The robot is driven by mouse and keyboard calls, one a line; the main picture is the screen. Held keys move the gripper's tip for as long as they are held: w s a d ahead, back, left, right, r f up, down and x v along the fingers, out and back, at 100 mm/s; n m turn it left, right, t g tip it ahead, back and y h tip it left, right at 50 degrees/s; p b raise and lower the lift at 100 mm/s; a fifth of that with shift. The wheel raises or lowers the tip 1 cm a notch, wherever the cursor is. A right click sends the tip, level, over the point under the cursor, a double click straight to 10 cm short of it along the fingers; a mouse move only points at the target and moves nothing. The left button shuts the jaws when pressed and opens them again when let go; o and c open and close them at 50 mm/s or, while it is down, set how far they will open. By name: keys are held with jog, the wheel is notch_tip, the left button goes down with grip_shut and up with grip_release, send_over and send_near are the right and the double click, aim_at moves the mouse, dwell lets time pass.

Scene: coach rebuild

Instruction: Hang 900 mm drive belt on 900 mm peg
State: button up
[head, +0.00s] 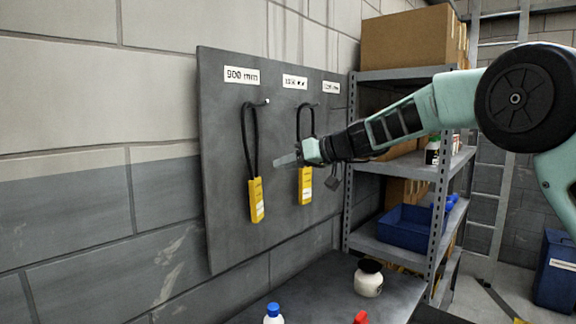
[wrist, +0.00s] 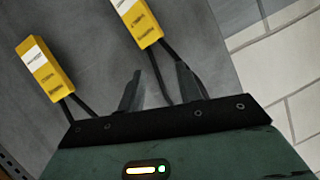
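A black belt loop (head: 246,135) with a yellow tag (head: 257,200) hangs from the peg (head: 265,102) under the "900 mm" label (head: 241,76). My gripper (head: 276,161) is in front of the board, just right of this belt in the head view. In the wrist view its two fingers (wrist: 158,80) are apart. One strand of the belt with the upper yellow tag (wrist: 136,22) shows between them, and another passes behind the right finger. I cannot tell whether that strand lies between the fingers or beyond them. No grip on it shows.
A second belt (head: 306,120) with a yellow tag (head: 305,186) hangs from the middle peg, close to my gripper. A dark item (head: 333,180) hangs farther right. A metal shelf (head: 405,75) stands right; a bench (head: 322,290) with a jar (head: 368,278) is below.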

jog(key=b+v, duration=0.8)
jog(key=v, duration=0.9)
jog(key=s+a+f+g+h, duration=0.1)
jog(key=s+a+f+g, duration=0.15)
jog(key=s+f, duration=0.35)
jog(key=s+a+f+m+g+h, duration=0.1)
jog(key=s+a+f+h, duration=0.1)
jog(key=s+a+f, duration=0.35)
jog(key=s+a+f+g+h, duration=0.1)
jog(key=s+a+f+g, duration=0.1)
jog(key=s+f, duration=0.55)
jog(key=s+d+f+g+h, duration=0.1)
jog(key=s+d+f+h, duration=0.2)
jog(key=s+f, duration=0.5)
jog(key=s+d+f+n+g+h, duration=0.1)
jog(key=s+d+f+h, duration=0.2)
jog(key=s+f, duration=0.5)
jog(key=s+h, duration=0.1)
jog(key=s, duration=0.5)
jog(key=shift+s+d+f, duration=0.2)
jog(key=shift+s+f, duration=0.05)
